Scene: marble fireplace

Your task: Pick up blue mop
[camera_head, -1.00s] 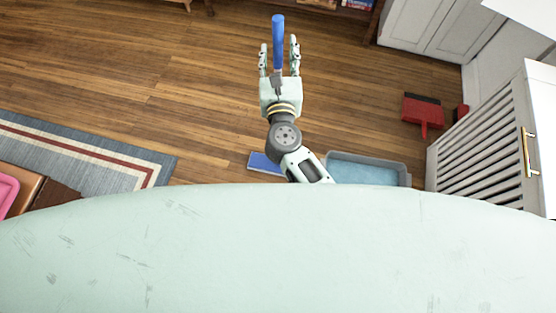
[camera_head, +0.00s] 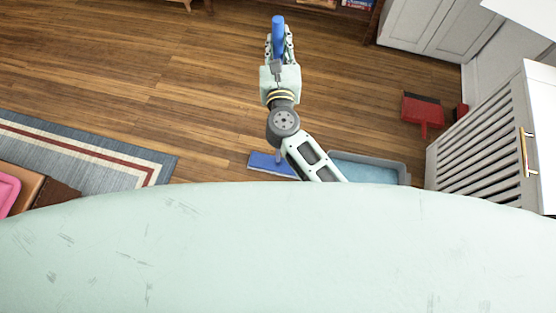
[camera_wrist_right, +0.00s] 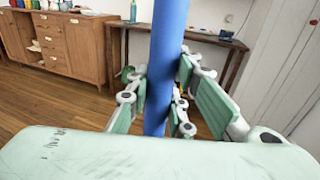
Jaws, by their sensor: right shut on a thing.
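The blue mop stands upright in the head view, with its blue handle (camera_head: 278,36) at the top and its flat blue head (camera_head: 268,164) on the wood floor, partly behind my arm. My right gripper (camera_head: 279,45) is shut on the handle. In the right wrist view the blue handle (camera_wrist_right: 163,70) runs vertically between the green finger pads of my right gripper (camera_wrist_right: 165,100). The middle of the mop's pole is mostly hidden by my arm. My left gripper is not in view.
A grey tub of blue water (camera_head: 368,168) sits right of the mop head. A red dustpan (camera_head: 422,112) lies near a white slatted cabinet (camera_head: 490,150). A blue-grey rug (camera_head: 75,152) is at left. Wood floor around the gripper is clear.

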